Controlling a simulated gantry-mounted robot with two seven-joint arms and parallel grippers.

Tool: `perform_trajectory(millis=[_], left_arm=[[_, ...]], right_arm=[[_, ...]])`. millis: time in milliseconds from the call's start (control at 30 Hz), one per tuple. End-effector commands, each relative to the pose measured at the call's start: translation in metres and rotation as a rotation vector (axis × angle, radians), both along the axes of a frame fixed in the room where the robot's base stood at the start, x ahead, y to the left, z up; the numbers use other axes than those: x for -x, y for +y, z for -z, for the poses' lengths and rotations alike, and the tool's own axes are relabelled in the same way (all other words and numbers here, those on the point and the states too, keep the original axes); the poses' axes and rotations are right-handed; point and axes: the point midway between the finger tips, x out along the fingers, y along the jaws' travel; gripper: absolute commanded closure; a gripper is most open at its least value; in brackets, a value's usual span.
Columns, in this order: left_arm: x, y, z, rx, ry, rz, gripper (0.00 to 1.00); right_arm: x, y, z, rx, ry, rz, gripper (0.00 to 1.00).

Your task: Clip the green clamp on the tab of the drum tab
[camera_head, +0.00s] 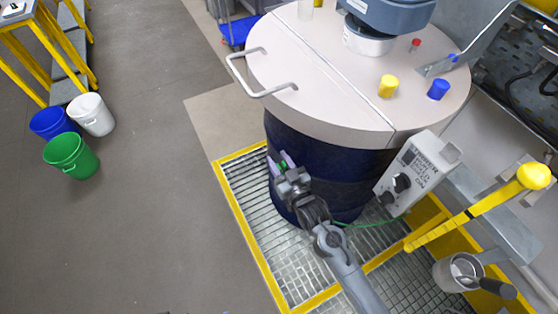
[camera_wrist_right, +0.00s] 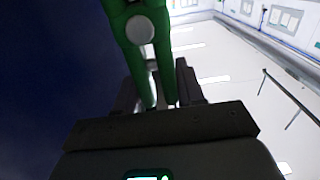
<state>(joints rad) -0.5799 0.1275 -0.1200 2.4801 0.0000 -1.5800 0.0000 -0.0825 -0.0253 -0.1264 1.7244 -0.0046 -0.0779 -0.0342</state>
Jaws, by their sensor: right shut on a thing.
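My right gripper (camera_head: 284,164) is beside the left front wall of the dark blue drum (camera_head: 340,172), below its pale lid. It is shut on the green clamp (camera_head: 283,167), which shows only as a small green patch between the fingers. In the right wrist view the clamp (camera_wrist_right: 142,30) is large and close, with its handles in the fingers and a round grey pivot above; its upper end is cut off by the frame. The drum wall fills the left of that view. I cannot make out the drum's tab in either view. My left gripper is not in view.
The pale lid (camera_head: 315,80) has a bent metal handle (camera_head: 262,76) at its left. A grey control box (camera_head: 418,174) and a yellow lever (camera_head: 485,205) stand to the right. A thin green cable (camera_head: 365,225) runs by the drum base. The grated floor (camera_head: 290,262) left of the drum is clear.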

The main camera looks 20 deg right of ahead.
Motion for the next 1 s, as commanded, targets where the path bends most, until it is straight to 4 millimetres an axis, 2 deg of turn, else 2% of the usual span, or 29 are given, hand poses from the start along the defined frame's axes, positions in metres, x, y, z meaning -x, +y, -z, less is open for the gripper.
perform_trajectory(millis=[167,200,367,400,767,1000], left_arm=[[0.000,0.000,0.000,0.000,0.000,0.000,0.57],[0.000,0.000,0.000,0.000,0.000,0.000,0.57],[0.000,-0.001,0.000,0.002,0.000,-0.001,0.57],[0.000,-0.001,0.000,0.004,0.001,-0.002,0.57],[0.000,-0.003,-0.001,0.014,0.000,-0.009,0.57],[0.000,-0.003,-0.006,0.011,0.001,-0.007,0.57]], right_arm=[[0.000,0.000,-0.001,0.000,-0.001,0.000,0.92],[0.000,0.000,-0.001,0.000,-0.001,0.000,0.59],[0.000,0.000,0.000,0.000,-0.001,0.000,0.34],[0.000,0.000,0.000,0.000,-0.001,0.000,0.32],[0.004,-0.001,0.000,0.000,0.002,0.000,0.32],[0.035,-0.005,0.001,0.001,0.004,0.000,0.32]])
